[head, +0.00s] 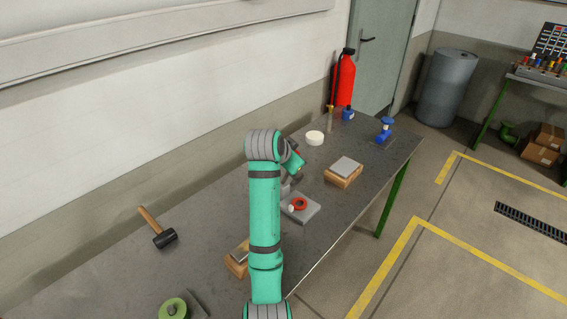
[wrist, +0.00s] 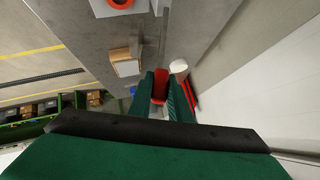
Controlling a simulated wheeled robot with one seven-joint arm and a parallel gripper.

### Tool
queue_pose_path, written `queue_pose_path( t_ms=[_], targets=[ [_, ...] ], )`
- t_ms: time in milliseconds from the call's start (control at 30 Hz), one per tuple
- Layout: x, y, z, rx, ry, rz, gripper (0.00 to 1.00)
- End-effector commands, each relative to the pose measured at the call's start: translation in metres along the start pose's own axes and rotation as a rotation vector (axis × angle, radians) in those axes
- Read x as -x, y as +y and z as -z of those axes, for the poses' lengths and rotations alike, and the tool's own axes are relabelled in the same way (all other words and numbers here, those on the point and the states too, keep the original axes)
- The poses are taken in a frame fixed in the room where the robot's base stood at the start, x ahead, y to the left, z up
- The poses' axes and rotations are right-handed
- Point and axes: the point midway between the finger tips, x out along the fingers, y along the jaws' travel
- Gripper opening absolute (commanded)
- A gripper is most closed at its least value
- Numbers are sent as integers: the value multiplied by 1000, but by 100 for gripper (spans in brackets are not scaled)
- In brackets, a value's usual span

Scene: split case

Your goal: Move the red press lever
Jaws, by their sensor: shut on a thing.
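The grey press stands on the workbench (head: 225,195), mostly behind my arm in the head view. Its flat grey base (head: 310,214) bears a red ring (head: 299,204), which also shows at the top of the wrist view (wrist: 120,3). My gripper (wrist: 161,78) is shut on the red press lever (wrist: 159,88), which shows between the two green fingers in the wrist view. In the head view, only a small bit of red shows at the gripper, and the fingers are hard to make out. The lever's joint with the press is hidden.
A wooden block with a grey plate (head: 344,168) stands right of the press, with a white roll (head: 315,138) behind. A blue valve-like item (head: 385,130) and a red extinguisher (head: 343,82) are farther back. A mallet (head: 160,232) lies at left. Bare bench lies between.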

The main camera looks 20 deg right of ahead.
Motion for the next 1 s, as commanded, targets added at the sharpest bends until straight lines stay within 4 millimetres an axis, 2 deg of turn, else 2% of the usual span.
queue_pose_path(
  t_ms=[533,567,600,633,1000],
  targets=[
    [-6,3,6,7,4,-24,0],
    [-6,3,6,7,4,-24,22],
    [-6,3,6,7,4,-24,32],
    [-6,3,6,7,4,-24,36],
    [-1,4,7,3,6,-23,36]
  ],
)
